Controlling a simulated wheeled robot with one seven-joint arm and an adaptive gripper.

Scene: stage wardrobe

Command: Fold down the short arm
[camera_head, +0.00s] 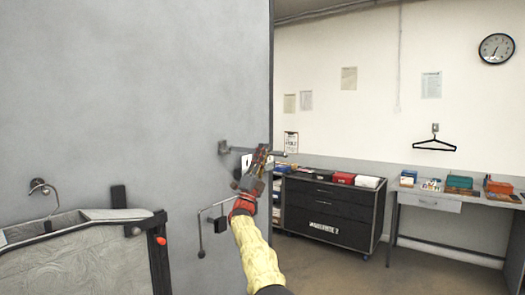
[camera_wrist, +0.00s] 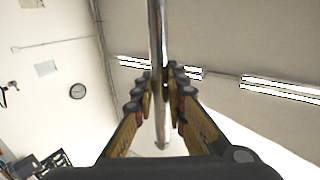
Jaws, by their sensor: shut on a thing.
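A thin metal rod (camera_head: 280,154), which looks like the short arm, sticks out level from a bracket (camera_head: 224,147) on the grey wall panel. My gripper (camera_head: 263,152) is at the rod from below, its fingers partly hiding the rod's middle. In the wrist view the rod (camera_wrist: 157,40) runs down between the two fingers (camera_wrist: 159,88), and its rounded end shows below them. The fingers are closed in on the rod.
A thin bent rod with a dark ball and a black block (camera_head: 193,225) hangs on the panel below. A grey bin (camera_head: 75,255) stands at lower left. A black drawer cabinet (camera_head: 328,210) and a table (camera_head: 460,197) stand further back, with open floor before them.

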